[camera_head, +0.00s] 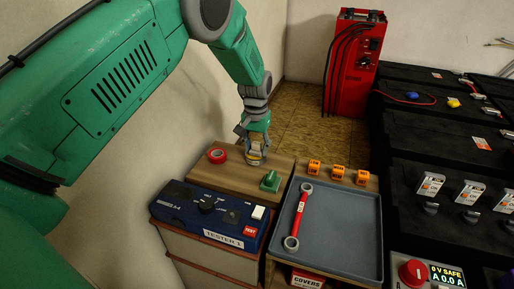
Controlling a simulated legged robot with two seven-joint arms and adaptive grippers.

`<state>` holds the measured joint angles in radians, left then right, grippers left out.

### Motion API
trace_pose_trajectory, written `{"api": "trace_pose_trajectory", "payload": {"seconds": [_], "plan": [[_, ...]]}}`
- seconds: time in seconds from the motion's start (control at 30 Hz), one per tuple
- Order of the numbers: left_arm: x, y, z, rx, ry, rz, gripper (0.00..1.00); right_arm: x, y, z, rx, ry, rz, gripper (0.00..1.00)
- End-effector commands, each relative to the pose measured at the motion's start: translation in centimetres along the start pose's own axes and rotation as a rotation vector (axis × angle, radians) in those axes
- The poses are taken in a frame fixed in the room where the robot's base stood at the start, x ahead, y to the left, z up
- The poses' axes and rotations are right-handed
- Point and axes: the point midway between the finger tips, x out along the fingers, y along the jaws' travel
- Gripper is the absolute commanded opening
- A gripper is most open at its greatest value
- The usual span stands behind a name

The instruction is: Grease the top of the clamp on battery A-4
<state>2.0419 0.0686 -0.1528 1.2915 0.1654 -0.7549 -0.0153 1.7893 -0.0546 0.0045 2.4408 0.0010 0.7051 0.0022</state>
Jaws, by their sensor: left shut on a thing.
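My green left arm reaches in from the left, and its gripper (256,143) points down over the far part of the wooden top. It is shut on a small round thing with a yellow and dark band (254,158), mostly hidden by the fingers; I cannot tell what it is. The black batteries (438,148) stand in rows at the right, far from the gripper. Their labels are too small to read, so I cannot tell which is A-4 or see its clamp clearly. My right gripper is not in view.
The wooden top (207,177) bears red tape (217,155) and a green block (270,181). A blue tester (212,211) is in front. A grey tray (340,236) holds a red wrench (299,214). Orange blocks (338,172) line its far edge. A red charger (353,68) stands behind.

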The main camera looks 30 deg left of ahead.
Motion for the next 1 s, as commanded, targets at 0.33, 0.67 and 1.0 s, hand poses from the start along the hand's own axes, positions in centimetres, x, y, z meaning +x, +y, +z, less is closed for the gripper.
{"api": "trace_pose_trajectory", "payload": {"seconds": [0.33,0.67,1.0], "plan": [[0.02,-0.01,-0.01,0.0,0.0,0.0,0.11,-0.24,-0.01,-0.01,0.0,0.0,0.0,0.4],[0.04,0.01,-0.01,0.0,0.0,0.0,0.11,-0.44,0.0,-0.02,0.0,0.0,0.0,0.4],[0.07,0.0,-0.02,0.0,0.001,0.0,0.11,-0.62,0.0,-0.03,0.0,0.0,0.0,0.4]]}}
